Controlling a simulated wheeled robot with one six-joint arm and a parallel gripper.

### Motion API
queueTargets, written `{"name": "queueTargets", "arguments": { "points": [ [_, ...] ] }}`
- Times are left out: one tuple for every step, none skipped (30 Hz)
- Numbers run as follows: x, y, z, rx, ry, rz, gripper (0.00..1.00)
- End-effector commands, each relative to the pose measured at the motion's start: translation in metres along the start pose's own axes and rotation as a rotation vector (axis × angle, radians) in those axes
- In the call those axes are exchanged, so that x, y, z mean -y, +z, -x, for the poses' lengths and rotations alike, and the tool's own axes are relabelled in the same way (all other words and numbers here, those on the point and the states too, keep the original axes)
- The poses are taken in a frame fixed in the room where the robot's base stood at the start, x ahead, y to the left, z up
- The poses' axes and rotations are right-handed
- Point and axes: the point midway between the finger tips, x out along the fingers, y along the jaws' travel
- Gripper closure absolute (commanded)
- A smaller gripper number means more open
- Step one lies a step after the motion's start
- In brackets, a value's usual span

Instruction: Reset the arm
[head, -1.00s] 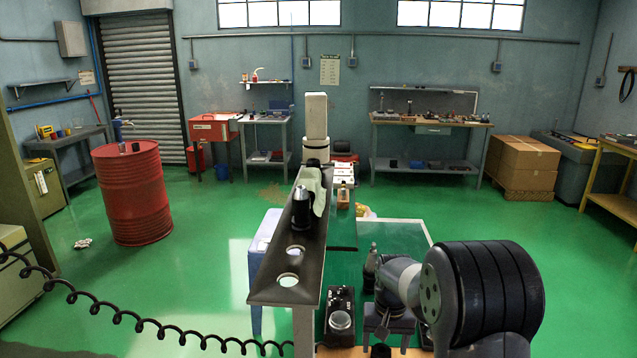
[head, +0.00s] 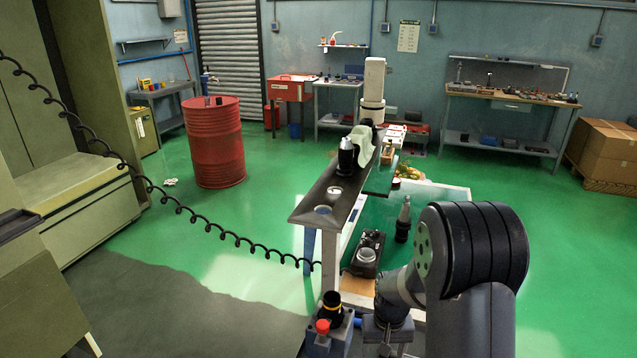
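My arm (head: 470,255) comes in at the lower right, bent, with its dark rounded joint toward the camera. My gripper (head: 386,335) hangs low below the wrist at the bottom of the picture. Its fingers are small, dark and partly cut off, so I cannot tell whether they are open or shut. I see nothing clearly held in it. The tooling cart's dark top rail (head: 312,207) runs away from me left of the arm.
Beside my gripper is a unit with a red knob (head: 322,327) and a black-and-yellow cylinder (head: 332,305). A dark box (head: 362,259) and another tool holder (head: 404,220) are beyond it. A coiled cable (head: 215,230) hangs at left. Green floor (head: 565,255) at right is open.

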Motion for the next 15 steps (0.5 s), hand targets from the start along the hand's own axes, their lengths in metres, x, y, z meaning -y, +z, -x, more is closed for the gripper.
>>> {"name": "queueTargets", "arguments": {
  "points": [
    [0.000, 0.004, -0.002, 0.002, 0.000, 0.004, 0.31],
    [0.000, 0.006, -0.003, 0.001, 0.000, 0.007, 0.31],
    [0.003, 0.005, 0.003, -0.003, 0.000, 0.052, 0.31],
    [0.005, 0.005, 0.005, -0.004, 0.000, 0.083, 0.31],
    [0.007, 0.005, 0.008, -0.004, 0.000, 0.114, 0.31],
    [0.009, 0.006, 0.011, -0.003, 0.000, 0.153, 0.31],
    [0.011, 0.006, 0.013, -0.002, 0.000, 0.182, 0.31],
    [0.013, 0.007, 0.016, -0.002, 0.000, 0.211, 0.31],
    [0.015, 0.007, 0.019, -0.003, 0.000, 0.250, 0.31],
    [0.017, 0.007, 0.022, -0.003, 0.000, 0.279, 0.31],
    [0.019, 0.008, 0.024, -0.003, 0.000, 0.308, 0.31],
    [0.021, 0.009, 0.028, -0.002, 0.000, 0.347, 0.31],
    [0.022, 0.009, 0.030, -0.002, 0.000, 0.376, 0.31],
    [0.024, 0.010, 0.032, -0.002, 0.000, 0.405, 0.31],
    [0.026, 0.010, 0.036, -0.002, 0.000, 0.444, 0.31]
  ]
}}
